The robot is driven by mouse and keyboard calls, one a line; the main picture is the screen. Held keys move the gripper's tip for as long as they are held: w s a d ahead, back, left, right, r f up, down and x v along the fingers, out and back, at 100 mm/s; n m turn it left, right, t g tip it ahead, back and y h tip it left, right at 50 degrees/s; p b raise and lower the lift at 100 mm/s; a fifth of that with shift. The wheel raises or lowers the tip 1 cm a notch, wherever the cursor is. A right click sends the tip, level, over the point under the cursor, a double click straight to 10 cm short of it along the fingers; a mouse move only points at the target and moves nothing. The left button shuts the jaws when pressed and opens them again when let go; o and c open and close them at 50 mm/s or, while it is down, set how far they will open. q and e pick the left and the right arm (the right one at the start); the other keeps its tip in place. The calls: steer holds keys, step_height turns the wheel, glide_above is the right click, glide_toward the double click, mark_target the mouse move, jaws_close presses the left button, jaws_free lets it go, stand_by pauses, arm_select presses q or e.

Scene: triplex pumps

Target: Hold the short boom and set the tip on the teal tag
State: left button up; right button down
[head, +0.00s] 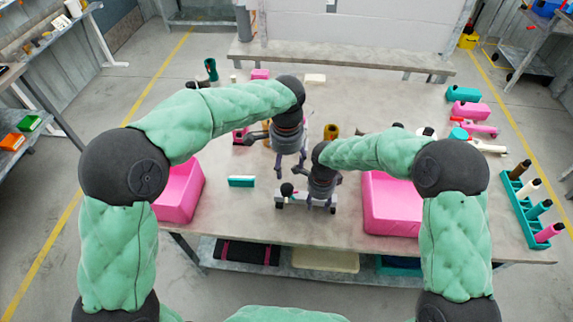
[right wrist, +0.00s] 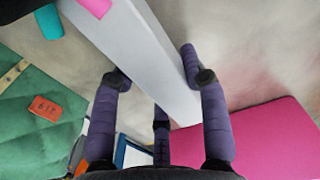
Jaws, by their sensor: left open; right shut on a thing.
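A light grey bar (right wrist: 150,62), perhaps the short boom, runs between the fingers of my right gripper (right wrist: 153,75) in the right wrist view. In the head view my right gripper (head: 320,204) points down, shut on the grey bar (head: 292,205) near the table's front edge. The bar has dark ends, and a black knob and a small pink-and-white part show at its left. My left gripper (head: 290,172) is open and empty, above and left of the right one. A teal block with a pale edge (head: 241,181), perhaps the tag, lies left of the bar.
Pink bins stand at the left (head: 182,190) and right (head: 391,204) front of the table (head: 350,105). A teal rack (head: 528,214) with several cylinders is at the right edge. Pink and teal parts lie at the back right. Bare table shows at the back centre.

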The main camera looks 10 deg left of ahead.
steer(key=c, duration=0.6)
jaws_free()
